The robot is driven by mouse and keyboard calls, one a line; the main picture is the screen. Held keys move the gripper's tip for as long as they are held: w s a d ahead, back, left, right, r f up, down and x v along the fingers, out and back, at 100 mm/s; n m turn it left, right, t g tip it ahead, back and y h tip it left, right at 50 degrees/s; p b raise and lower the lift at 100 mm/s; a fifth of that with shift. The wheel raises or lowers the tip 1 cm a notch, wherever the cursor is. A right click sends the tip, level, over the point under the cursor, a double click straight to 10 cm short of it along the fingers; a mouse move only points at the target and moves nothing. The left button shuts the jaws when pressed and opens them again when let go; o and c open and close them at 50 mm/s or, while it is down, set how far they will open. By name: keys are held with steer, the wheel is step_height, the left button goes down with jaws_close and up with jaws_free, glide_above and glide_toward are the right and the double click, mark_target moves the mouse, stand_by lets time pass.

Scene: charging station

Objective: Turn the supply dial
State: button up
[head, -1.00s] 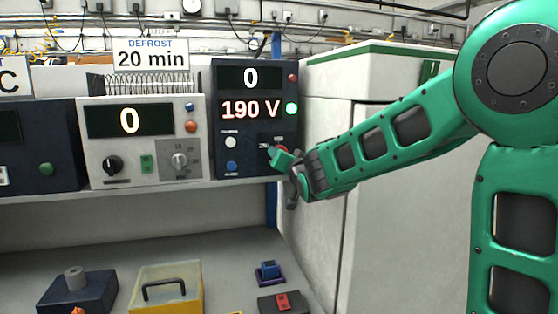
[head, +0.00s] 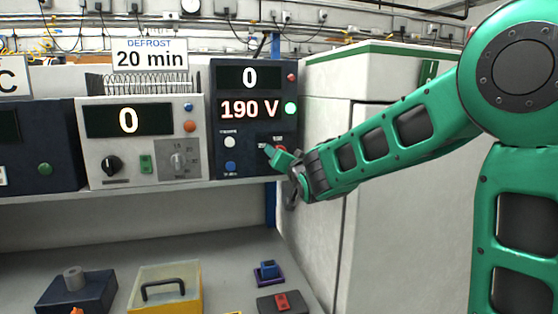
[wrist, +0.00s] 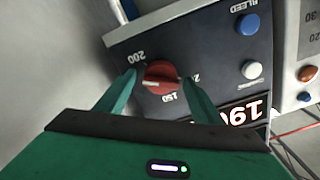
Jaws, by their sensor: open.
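The supply dial (wrist: 161,77) is a red knob on a dark panel, seen upside down in the wrist view, with marks reading 200 and 150 near it. My gripper (wrist: 158,90) has one finger on each side of the dial, open, with the knob between the fingertips; whether they touch it I cannot tell. In the head view my gripper (head: 280,158) is at the lower right of the dark supply unit (head: 229,142) and mostly hides the dial.
A white unit (head: 142,143) with a black knob and a grey knob stands left of the supply unit. A blue button (wrist: 247,23) and a white button (wrist: 252,69) sit close to the dial. A pale cabinet (head: 400,235) stands to the right, behind my arm.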

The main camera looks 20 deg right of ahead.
steer(key=s, duration=1)
